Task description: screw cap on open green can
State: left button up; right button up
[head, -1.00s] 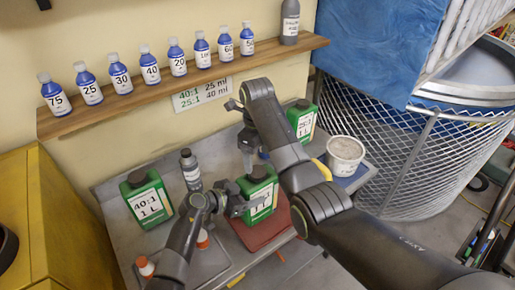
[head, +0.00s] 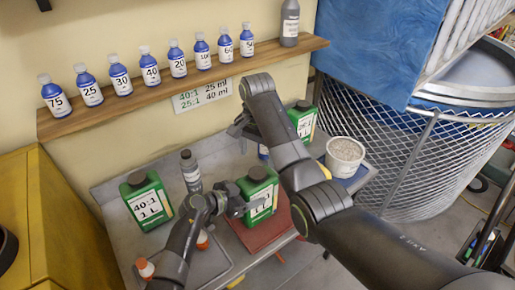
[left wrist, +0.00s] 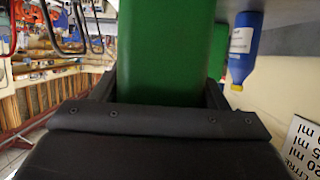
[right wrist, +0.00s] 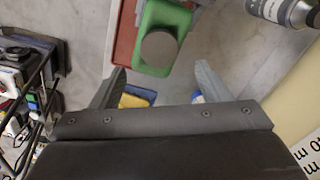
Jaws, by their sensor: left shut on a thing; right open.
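The middle green can (head: 258,192) stands upright on a red mat (head: 275,238). A dark round cap (head: 257,173) sits on its top; it also shows in the right wrist view (right wrist: 159,49). How tightly it sits cannot be told. My left gripper (head: 240,207) is shut on this can; the can's green side (left wrist: 165,50) fills the space between the fingers in the left wrist view. My right gripper (head: 240,129) is open and empty, above and behind the can. Its two spread fingers (right wrist: 161,70) are clear of the cap in the right wrist view.
Another green can (head: 146,200) stands left and one (head: 302,120) at the back right. A grey bottle (head: 191,172), a small blue bottle (head: 263,152) and a white bucket (head: 344,157) share the bench. Orange-capped items (head: 145,267) lie in front. Blue bottles line the shelf (head: 130,100).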

aim_at(257, 172)
jog(key=n, duration=0.6)
jog(key=shift+r, duration=0.25)
jog(key=n, duration=0.7)
jog(key=shift+r, duration=0.3)
jog(key=shift+f, duration=4)
jog(key=c, duration=1)
jog(key=o, duration=1.1)
jog(key=shift+o, duration=0.2)
jog(key=shift+r, duration=0.1)
